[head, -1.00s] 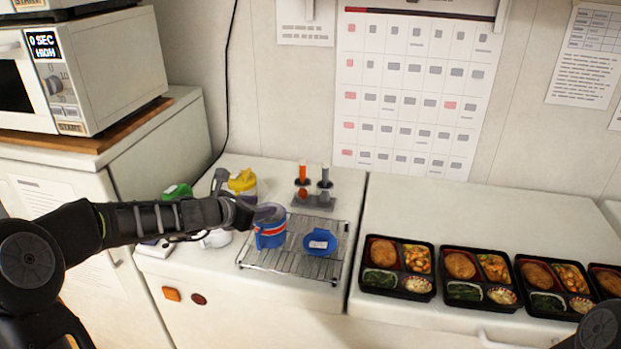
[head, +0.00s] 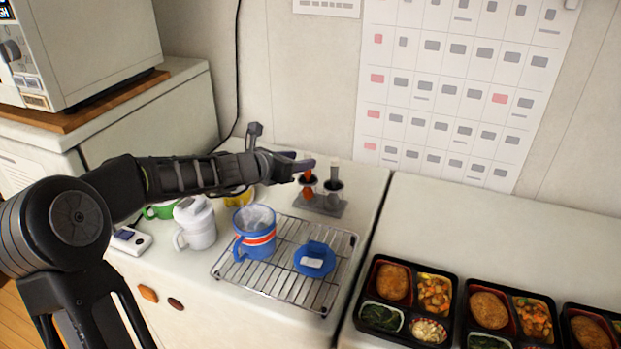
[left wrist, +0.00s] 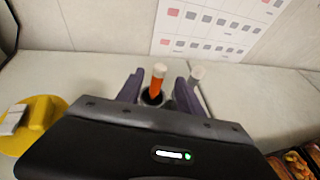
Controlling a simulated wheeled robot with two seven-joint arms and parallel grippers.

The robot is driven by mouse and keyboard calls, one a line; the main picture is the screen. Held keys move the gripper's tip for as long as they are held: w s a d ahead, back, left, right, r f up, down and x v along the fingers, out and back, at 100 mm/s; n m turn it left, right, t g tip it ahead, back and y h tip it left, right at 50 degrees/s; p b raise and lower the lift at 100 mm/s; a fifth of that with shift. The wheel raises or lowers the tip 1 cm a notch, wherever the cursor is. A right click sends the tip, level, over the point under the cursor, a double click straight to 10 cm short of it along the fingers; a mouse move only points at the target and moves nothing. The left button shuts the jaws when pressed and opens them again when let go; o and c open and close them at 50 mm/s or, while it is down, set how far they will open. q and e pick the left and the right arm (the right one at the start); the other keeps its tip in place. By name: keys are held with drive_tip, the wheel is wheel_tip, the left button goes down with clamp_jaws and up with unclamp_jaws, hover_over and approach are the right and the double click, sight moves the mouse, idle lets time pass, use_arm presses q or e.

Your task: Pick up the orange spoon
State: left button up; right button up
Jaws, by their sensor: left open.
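The orange spoon (head: 308,178) stands upright in the left slot of a grey holder (head: 328,208) at the back of the counter. My left gripper (head: 300,166) is open at its handle. In the left wrist view the orange handle (left wrist: 157,84) stands between the two purple fingers, with a gap on the right side. I cannot tell whether a finger touches it. A grey utensil (head: 334,172) stands in the right slot, and its handle (left wrist: 197,74) is just outside the right finger. My right gripper is not in view.
A white lidded mug (head: 196,225) and a yellow item (head: 239,197) stand left of the holder. Bento trays (head: 405,345) line the right counter.

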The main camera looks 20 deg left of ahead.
sight(308, 177)
use_arm(q)
drive_tip(key=shift+x, duration=1.2)
drive_tip(key=p+x, duration=0.1)
drive_tip(key=x, duration=0.4)
drive_tip(key=shift+w+a+f, duration=0.1)
clamp_jaws()
idle(0.4)
